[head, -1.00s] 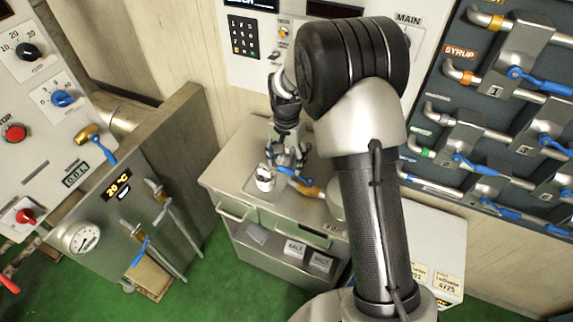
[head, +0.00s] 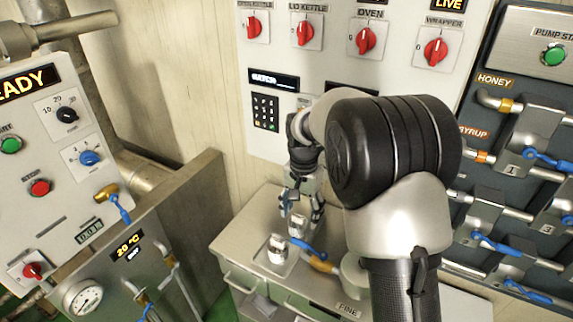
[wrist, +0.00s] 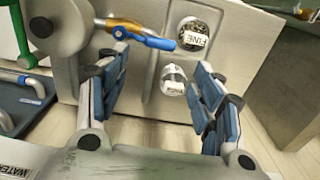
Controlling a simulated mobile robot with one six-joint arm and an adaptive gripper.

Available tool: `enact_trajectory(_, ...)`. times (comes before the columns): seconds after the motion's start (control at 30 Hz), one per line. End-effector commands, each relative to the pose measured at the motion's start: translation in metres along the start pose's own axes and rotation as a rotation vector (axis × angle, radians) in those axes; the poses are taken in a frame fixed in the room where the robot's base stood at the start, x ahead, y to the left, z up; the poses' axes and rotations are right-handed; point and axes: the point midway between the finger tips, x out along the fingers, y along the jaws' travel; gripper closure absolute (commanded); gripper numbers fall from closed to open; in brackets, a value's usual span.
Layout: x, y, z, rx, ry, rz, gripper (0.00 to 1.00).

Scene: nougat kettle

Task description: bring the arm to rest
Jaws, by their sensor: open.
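My gripper (head: 302,214) hangs pointing down over the steel cabinet top (head: 238,245), at the end of my bent arm. In the wrist view my gripper (wrist: 160,95) is open, its blue-padded fingers wide apart with nothing held. Two small labelled containers stand on the cabinet top below it. The nearer one (head: 277,250) stands clear of the fingers in the head view. The other (head: 297,227) is close to the fingertips.
A blue-handled brass valve (head: 318,262) sits on the cabinet beside the containers. A wall panel with a keypad (head: 265,112) and red knobs is behind my gripper. Pipes and blue valve handles (head: 497,245) are at right. A steel tank (head: 140,245) with gauge stands left.

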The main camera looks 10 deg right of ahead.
Motion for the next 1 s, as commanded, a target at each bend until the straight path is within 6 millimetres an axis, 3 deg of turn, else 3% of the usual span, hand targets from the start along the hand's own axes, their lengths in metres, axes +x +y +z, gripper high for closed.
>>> enact_trajectory(0.17,-0.013,0.005,0.004,-0.018,0.012,-0.009,0.39)
enact_trajectory(0.27,-0.040,0.017,0.016,-0.059,0.037,-0.028,0.39)
enact_trajectory(0.4,-0.087,0.047,0.047,-0.153,0.089,-0.061,0.39)
enact_trajectory(0.6,-0.134,0.097,0.103,-0.299,0.175,-0.098,0.39)
enact_trajectory(0.8,-0.150,0.148,0.162,-0.443,0.266,-0.122,0.39)
enact_trajectory(1.0,-0.142,0.187,0.210,-0.565,0.350,-0.130,0.39)
